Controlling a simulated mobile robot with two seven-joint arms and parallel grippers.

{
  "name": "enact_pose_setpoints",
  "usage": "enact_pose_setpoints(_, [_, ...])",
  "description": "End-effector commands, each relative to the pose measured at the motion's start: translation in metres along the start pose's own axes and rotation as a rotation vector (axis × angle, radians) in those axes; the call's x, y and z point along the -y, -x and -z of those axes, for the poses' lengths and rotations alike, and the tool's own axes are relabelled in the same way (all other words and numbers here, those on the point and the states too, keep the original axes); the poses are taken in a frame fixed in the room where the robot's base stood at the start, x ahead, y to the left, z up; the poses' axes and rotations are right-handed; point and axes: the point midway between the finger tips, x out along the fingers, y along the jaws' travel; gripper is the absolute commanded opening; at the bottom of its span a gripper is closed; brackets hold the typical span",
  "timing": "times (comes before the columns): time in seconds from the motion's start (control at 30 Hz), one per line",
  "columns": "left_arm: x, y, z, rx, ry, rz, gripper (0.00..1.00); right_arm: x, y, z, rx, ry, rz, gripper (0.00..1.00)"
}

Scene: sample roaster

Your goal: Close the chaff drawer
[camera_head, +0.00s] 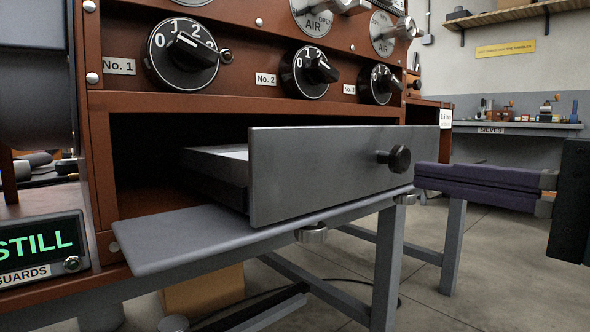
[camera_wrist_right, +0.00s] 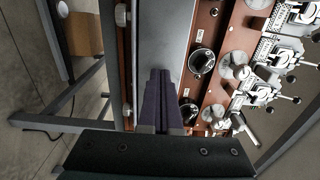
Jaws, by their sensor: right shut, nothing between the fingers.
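The chaff drawer (camera_head: 320,175) stands partly pulled out of the dark opening in the brown roaster body. Its flat grey front faces right and carries a round black knob (camera_head: 399,159). My right gripper (camera_head: 419,176) comes in from the right with its purple fingers shut and empty. The fingertips are at the lower right end of the drawer front, below and right of the knob; I cannot tell if they touch it. In the right wrist view the shut fingers (camera_wrist_right: 160,76) point at a grey panel (camera_wrist_right: 164,35), likely the drawer front. My left gripper is not in view.
A grey ledge (camera_head: 190,238) with round metal fittings lies under the drawer. Black dials (camera_head: 183,55) sit on the panel above. Grey table legs (camera_head: 388,270) stand below. A back bench (camera_head: 520,127) is at the far right, with open floor before it.

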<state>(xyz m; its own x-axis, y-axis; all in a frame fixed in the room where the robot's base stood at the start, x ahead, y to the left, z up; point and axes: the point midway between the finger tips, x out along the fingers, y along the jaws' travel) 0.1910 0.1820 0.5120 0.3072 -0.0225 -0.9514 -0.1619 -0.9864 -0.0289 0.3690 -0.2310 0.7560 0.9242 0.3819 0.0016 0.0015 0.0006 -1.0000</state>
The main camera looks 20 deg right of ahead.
Motion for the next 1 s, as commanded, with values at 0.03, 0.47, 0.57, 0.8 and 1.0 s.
enact_pose_setpoints(0.03, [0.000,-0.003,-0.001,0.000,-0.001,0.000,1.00,0.000,-0.011,0.000,0.001,0.000,0.005,0.00])
enact_pose_setpoints(0.47, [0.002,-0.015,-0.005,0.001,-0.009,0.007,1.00,-0.002,-0.060,0.000,0.000,-0.001,-0.001,0.00])
enact_pose_setpoints(0.57, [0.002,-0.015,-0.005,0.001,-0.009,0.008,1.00,-0.002,-0.062,0.000,0.000,-0.001,-0.002,0.00])
enact_pose_setpoints(0.8, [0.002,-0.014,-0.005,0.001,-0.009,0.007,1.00,-0.001,-0.062,0.000,0.000,-0.001,-0.002,0.00])
enact_pose_setpoints(1.0, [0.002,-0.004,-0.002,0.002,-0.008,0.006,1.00,0.003,-0.081,0.001,0.000,-0.007,0.000,0.00])
